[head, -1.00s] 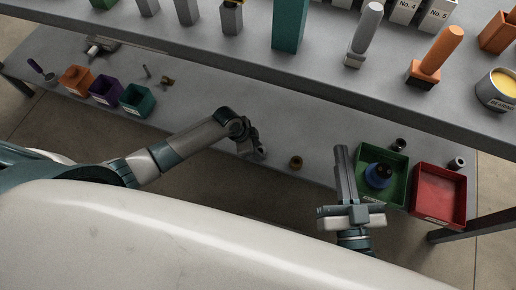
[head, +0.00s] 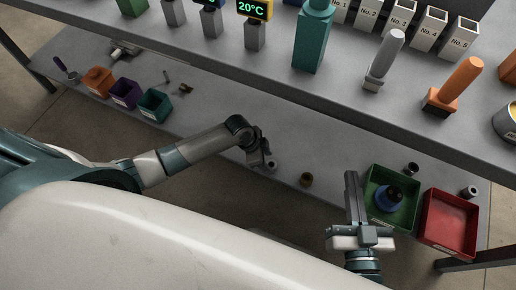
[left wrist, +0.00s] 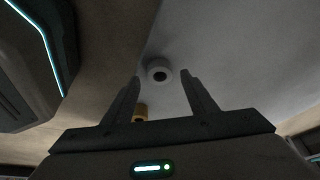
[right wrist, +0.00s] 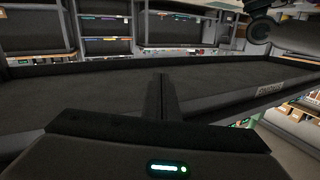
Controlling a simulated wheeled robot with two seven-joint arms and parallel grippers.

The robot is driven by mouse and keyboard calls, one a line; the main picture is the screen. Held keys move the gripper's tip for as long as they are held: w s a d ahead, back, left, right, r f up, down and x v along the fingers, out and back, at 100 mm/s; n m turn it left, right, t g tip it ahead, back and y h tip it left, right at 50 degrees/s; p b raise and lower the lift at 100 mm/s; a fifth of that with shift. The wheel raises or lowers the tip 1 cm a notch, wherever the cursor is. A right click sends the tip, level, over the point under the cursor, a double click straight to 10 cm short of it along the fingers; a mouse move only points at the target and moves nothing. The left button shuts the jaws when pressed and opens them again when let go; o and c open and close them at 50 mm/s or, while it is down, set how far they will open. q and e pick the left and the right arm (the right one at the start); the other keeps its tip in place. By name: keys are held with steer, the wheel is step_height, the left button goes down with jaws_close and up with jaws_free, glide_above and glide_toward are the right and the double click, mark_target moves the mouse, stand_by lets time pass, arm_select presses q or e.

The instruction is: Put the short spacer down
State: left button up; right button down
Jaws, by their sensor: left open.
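Small orange, purple and teal bins (head: 154,106) stand left. The upper shelf (head: 300,88) overhangs behind.

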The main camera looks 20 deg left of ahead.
arm_select(q)
steer(key=p+v, duration=0.2)
steer(key=v, duration=0.8)
arm_select(e)
step_height(320, 180, down, 8)
steer(key=s+d+g+h, duration=0.1)
steer(key=s+d+g, duration=0.1)
steer(key=g, duration=0.3)
steer(key=shift+s+d+f+g+h, duration=0.25)
steer(key=shift+s+d+g+h, duration=0.05)
steer(key=shift+s+d, duration=0.1)
arm_select(q)
steer(key=s+d+r+n+t+h, duration=0.2)
steer(key=s+d+r+n+t, duration=0.4)
steer(key=s+d, duration=0.5)
steer(key=s+a+r+n+t+y, duration=0.1)
steer(key=s+a+r+n+t, duration=0.1)
steer(key=r, duration=0.5)
steer(key=shift+a+r+n, duration=0.4)
steer(key=shift+a+n, duration=0.15)
steer(key=shift+n, duration=0.35)
steer(key=shift+s, duration=0.1)
